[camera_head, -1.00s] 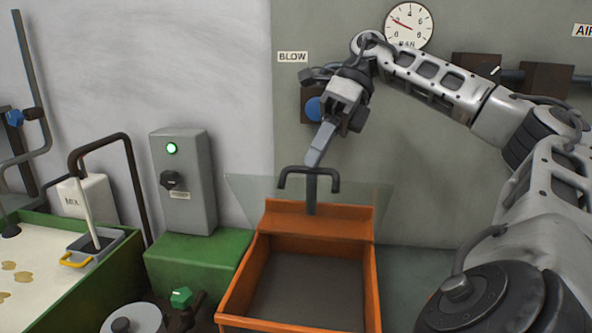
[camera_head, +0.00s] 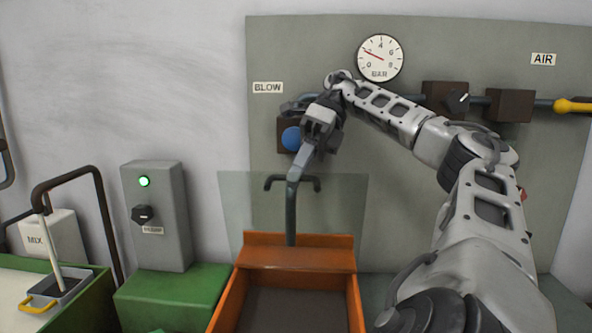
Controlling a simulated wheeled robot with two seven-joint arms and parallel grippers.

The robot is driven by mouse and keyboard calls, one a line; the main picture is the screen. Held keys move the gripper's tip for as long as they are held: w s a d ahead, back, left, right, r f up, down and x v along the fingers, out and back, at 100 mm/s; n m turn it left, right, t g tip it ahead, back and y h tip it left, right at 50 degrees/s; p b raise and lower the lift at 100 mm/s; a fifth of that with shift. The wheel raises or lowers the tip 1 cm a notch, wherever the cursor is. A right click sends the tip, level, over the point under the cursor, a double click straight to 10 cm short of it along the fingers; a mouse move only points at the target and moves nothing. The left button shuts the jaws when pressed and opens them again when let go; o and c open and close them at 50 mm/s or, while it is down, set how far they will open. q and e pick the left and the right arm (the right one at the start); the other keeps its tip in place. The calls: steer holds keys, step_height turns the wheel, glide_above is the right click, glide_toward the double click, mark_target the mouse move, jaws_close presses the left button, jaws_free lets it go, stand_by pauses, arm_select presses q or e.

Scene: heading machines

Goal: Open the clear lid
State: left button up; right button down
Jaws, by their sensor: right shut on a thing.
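The clear lid (camera_head: 345,205) is a see-through panel standing behind the orange tray (camera_head: 300,254), in front of the grey wall panel. A dark T-shaped handle (camera_head: 291,215) rises at the lid's middle, with a crossbar whose ends bend down. My right gripper (camera_head: 296,176) comes down from above, with its fingers shut on the top of the handle at the crossbar. The fingers hide part of the crossbar. My left gripper is not in view.
A blue button (camera_head: 292,139) under the BLOW label is close behind my right gripper. A pressure gauge (camera_head: 380,58) and a valve with a yellow handle (camera_head: 573,106) are on the wall panel. A grey switch box (camera_head: 158,215) stands on a green block (camera_head: 172,296) at the left.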

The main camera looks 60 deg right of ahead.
steer(key=c, duration=1.5)
jaws_free()
steer(key=shift+d+f, duration=0.15)
steer(key=shift+f, duration=0.6)
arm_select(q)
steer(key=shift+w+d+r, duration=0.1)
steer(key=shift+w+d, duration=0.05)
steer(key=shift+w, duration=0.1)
arm_select(e)
steer(key=shift+d+r, duration=0.15)
steer(key=shift+r, duration=0.1)
